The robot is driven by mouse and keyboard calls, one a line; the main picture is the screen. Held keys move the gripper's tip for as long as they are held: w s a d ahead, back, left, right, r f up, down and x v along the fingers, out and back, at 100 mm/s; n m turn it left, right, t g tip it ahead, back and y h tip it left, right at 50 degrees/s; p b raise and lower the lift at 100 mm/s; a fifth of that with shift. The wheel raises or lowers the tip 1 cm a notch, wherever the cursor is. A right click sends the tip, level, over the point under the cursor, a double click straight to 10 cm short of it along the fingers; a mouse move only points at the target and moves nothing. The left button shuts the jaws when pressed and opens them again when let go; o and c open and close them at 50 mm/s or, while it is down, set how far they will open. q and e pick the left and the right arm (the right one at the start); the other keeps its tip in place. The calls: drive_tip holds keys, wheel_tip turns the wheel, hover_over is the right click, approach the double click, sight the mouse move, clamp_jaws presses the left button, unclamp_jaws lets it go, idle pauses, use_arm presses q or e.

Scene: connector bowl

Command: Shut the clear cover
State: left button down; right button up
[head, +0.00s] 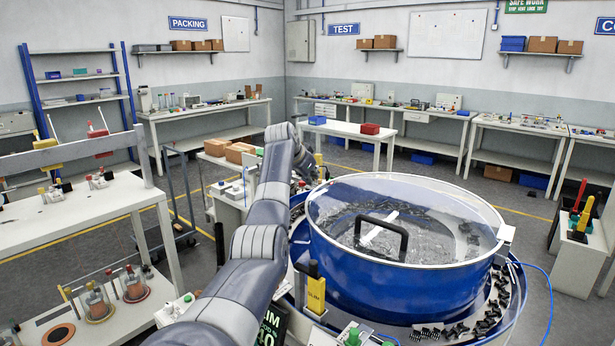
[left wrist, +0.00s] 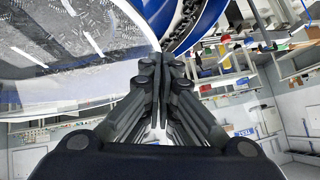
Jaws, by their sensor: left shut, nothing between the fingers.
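The clear cover (head: 440,215) lies across the top of the blue bowl (head: 400,285), with a black handle (head: 382,238) on its near part. I cannot tell whether a small gap is left between cover and rim. Metal-looking connectors show through the cover. My left gripper (head: 308,172) is at the far left side of the bowl, partly hidden behind my arm. In the left wrist view its fingers (left wrist: 160,66) are shut and empty, close by the edge of the clear cover (left wrist: 70,45). Contact cannot be told. My right gripper is not in view.
A ring-shaped track with loose black connectors (head: 455,330) runs round the bowl's foot. A yellow and black post (head: 315,290) stands at the front left. A blue cable (head: 548,300) hangs at the right. Benches (head: 345,130) stand farther back, with open floor between.

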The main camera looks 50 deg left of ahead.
use_arm(q)
drive_tip(key=a+r+b+v, duration=0.1)
drive_tip(key=b+v, duration=0.2)
drive_tip(key=v, duration=0.8)
drive_tip(key=shift+a+r+b, duration=0.15)
drive_tip(key=shift+a+b, duration=0.2)
drive_tip(key=shift+b, duration=0.05)
drive_tip(key=shift+w, duration=0.2)
